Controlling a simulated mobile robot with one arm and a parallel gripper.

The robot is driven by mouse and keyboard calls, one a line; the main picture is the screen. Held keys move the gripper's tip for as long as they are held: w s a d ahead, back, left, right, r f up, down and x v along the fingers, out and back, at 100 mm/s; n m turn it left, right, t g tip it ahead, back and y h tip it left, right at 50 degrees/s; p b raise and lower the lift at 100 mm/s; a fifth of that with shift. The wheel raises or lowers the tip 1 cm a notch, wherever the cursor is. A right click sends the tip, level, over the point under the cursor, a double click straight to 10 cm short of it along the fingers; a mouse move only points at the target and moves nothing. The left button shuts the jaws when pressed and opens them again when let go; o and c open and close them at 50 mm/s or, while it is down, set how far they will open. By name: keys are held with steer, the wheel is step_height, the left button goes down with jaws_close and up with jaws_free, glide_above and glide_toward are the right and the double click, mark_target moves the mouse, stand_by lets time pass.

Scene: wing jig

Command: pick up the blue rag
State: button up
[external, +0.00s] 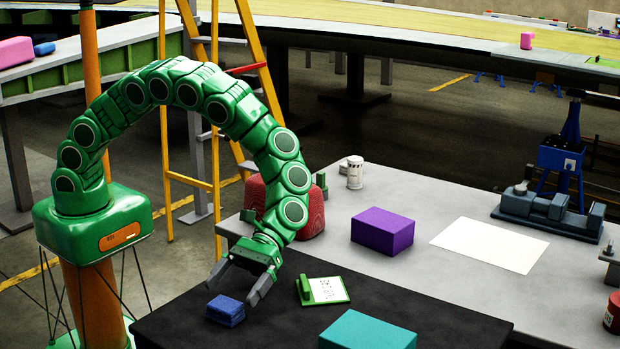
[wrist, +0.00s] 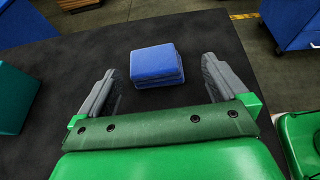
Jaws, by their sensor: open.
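The blue rag (external: 225,310) is a small folded block lying on the black mat (external: 270,325) near the front of the table. In the wrist view the rag (wrist: 157,65) lies ahead of the fingertips, roughly midway between them and a little left. My gripper (external: 236,282) is open and empty, above and just behind the rag in the external view, with its fingers apart. In the wrist view its two grey fingers (wrist: 160,80) stand on either side of the space in front of the rag. No contact with the rag shows.
On the mat are a teal block (external: 368,330) and a white card with a green piece (external: 325,290). A purple block (external: 382,231), a white sheet (external: 488,245) and a blue-grey vise (external: 545,212) are farther back. A red ribbed object (external: 312,212) stands behind my arm.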

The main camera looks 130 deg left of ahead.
mark_target(224, 303)
steer(key=shift+w+x, duration=0.15)
steer(key=shift+x, duration=1.15)
steer(key=shift+w+x, duration=0.1)
steer(key=shift+x, duration=1.2)
steer(key=shift+a+f, duration=0.1)
steer(key=shift+f, duration=0.1)
steer(key=shift+c, duration=0.5)
steer(key=c, duration=0.9)
steer(key=shift+o, duration=0.2)
steer(key=shift+r, duration=0.1)
